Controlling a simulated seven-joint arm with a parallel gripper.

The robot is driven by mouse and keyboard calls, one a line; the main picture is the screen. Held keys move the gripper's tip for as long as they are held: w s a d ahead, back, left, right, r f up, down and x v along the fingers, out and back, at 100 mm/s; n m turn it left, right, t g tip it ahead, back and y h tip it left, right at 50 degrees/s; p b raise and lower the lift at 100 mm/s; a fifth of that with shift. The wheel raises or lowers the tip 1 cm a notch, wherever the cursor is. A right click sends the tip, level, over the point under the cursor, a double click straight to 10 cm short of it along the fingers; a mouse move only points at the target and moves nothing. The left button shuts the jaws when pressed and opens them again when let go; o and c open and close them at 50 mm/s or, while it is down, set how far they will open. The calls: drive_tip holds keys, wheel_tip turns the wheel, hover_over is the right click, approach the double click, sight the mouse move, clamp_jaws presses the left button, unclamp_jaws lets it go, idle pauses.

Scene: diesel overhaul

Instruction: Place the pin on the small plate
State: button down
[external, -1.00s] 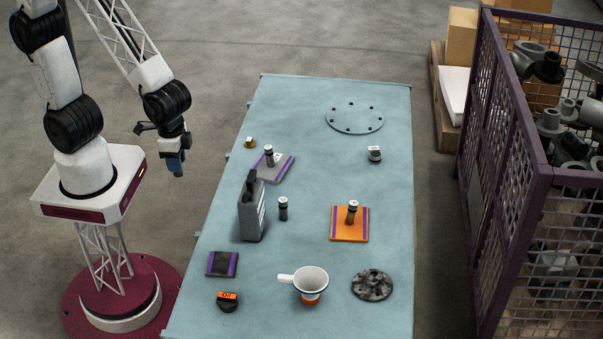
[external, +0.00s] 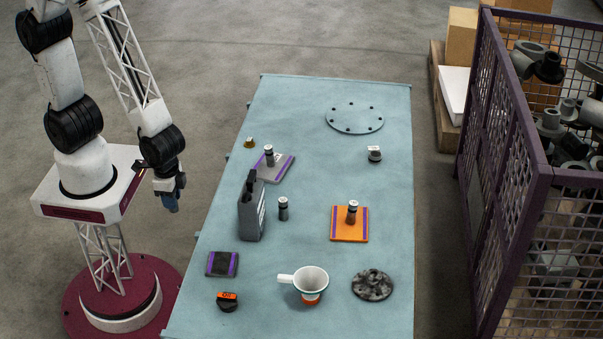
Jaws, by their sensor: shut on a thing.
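Three dark pins with pale bands or tops stand upright: one pin (external: 269,155) on a grey plate (external: 284,168), one pin (external: 283,208) on the bare table, and one pin (external: 352,212) on an orange plate (external: 339,231). The smallest plate (external: 222,264) is dark with a purple stripe, lies near the table's left edge and is empty. My gripper (external: 171,206) hangs left of the table, pointing down, apart from all of these. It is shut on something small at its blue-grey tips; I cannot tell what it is.
A grey can (external: 251,214) stands between my gripper and the middle pin. A white funnel (external: 304,283), an orange-and-black cap (external: 228,302) and a mottled disc (external: 372,284) occupy the table's front. A mesh cage (external: 503,160) stands to the right.

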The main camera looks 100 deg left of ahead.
wheel_tip(320, 180, down, 6)
drive_tip(key=shift+f, duration=0.15)
idle(0.5)
hover_over(220, 264)
drive_tip(key=shift+f, duration=0.75)
drive_tip(key=shift+f, duration=1.75)
drive_tip(key=shift+f, duration=0.15)
